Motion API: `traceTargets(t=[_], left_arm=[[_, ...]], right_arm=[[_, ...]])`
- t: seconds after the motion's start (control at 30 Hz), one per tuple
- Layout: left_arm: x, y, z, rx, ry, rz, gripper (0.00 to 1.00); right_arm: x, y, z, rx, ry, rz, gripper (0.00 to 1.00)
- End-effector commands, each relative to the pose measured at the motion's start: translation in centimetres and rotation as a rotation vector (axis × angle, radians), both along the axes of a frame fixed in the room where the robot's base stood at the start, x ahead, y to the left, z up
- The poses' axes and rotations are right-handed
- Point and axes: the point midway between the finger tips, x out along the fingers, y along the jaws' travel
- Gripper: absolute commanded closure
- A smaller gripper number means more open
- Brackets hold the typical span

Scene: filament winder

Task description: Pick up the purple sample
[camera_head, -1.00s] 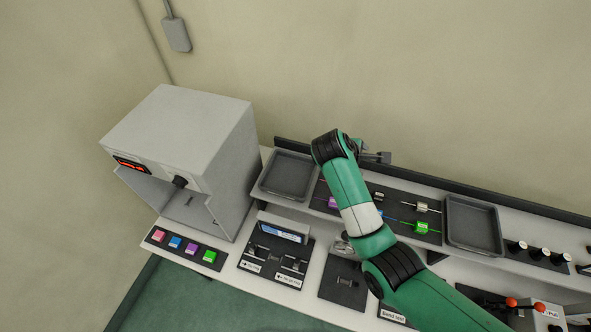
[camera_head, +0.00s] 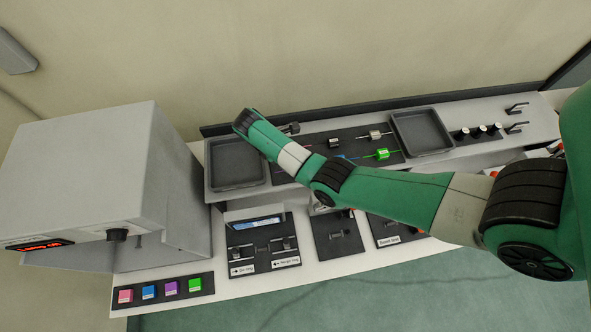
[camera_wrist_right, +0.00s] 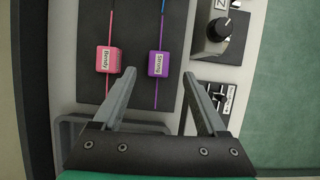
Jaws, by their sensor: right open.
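The purple sample (camera_wrist_right: 158,64) is a purple block labelled "Strong" on a thin purple rod. In the right wrist view it lies on a dark mat (camera_wrist_right: 133,20). My right gripper (camera_wrist_right: 159,92) is open and empty, its two fingers pointing toward the sample. The purple block shows between the fingertips, and I see no contact. In the head view my right arm reaches in from the right across the mat and hides the purple sample; only a small grey part of the gripper (camera_head: 290,128) shows. My left gripper is not in view.
A pink sample (camera_wrist_right: 109,60) labelled "Bendy" lies left of the purple one. A green sample (camera_head: 381,154) lies farther right on the mat. Grey trays (camera_head: 240,186) and (camera_head: 448,147) flank the mat. A grey box machine (camera_head: 160,150) stands at left.

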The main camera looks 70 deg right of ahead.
Motion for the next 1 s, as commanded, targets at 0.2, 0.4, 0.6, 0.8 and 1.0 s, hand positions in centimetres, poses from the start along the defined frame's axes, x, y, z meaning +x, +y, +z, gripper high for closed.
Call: traceTargets(t=[0.2,0.4,0.6,0.8,1.0], left_arm=[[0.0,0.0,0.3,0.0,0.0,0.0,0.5],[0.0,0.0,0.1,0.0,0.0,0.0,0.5],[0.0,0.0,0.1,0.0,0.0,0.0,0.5],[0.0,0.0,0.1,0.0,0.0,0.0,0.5],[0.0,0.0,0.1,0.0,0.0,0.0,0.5]], right_arm=[[-0.6,-0.4,-1.7,0.001,0.004,0.0,0.25],[-1.5,-1.1,-4.5,0.0,0.001,-0.001,0.25],[-1.5,-1.1,-4.8,0.0,-0.001,0.0,0.25],[-1.5,-1.1,-4.8,0.0,-0.001,0.0,0.52],[-1.5,-1.1,-4.8,0.0,-0.001,0.0,0.88]])
